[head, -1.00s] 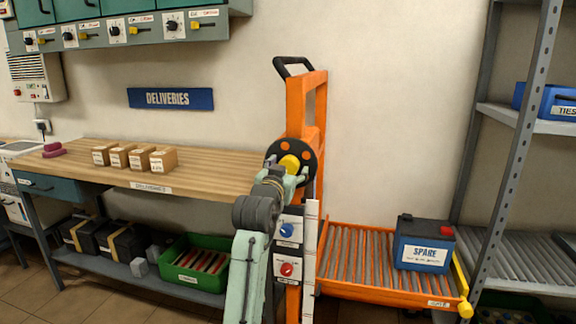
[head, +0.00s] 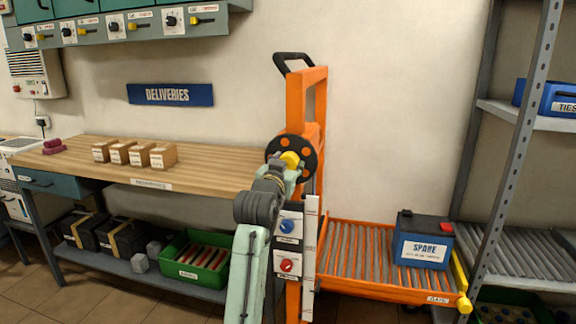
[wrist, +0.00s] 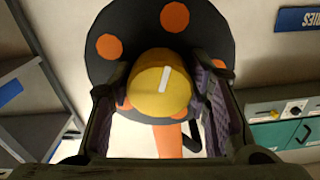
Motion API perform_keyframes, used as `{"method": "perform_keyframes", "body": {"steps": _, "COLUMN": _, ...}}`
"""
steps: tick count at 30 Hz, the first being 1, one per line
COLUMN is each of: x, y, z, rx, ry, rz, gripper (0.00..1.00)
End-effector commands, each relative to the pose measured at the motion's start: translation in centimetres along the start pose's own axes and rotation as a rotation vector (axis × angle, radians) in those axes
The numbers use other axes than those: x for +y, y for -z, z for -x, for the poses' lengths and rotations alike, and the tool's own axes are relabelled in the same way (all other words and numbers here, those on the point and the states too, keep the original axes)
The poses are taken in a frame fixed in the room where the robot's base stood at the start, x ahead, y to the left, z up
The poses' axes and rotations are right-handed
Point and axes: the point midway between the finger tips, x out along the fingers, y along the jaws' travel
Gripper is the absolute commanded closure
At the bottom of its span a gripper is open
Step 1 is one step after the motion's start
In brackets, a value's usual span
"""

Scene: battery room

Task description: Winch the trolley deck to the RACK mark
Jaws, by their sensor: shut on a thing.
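The orange trolley (head: 315,95) stands upright in the middle of the head view. Its black winch wheel with orange spots (head: 305,146) carries a yellow knob (head: 291,159). My gripper (head: 296,170) is shut on the yellow knob, which also shows between the fingers in the wrist view (wrist: 160,85). The roller deck (head: 365,250) sits low at the right of the mast and bears a blue SPARE battery (head: 423,249). A white scale strip (head: 310,240) runs down the mast; its marks are too small to read.
A grey rack (head: 510,160) with roller shelf (head: 505,247) stands right of the deck. A wooden bench (head: 225,165) with several small boxes is at left. Blue (head: 287,226) and red (head: 287,265) knobs sit on the mast below my gripper.

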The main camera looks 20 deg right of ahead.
Motion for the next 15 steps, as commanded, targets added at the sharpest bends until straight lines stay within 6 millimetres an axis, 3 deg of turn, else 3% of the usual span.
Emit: {"method": "perform_keyframes", "body": {"steps": 15, "x": -0.1, "y": -0.11, "z": 0.01, "rx": 0.0, "ry": 0.001, "rz": -0.096, "gripper": 0.84}}
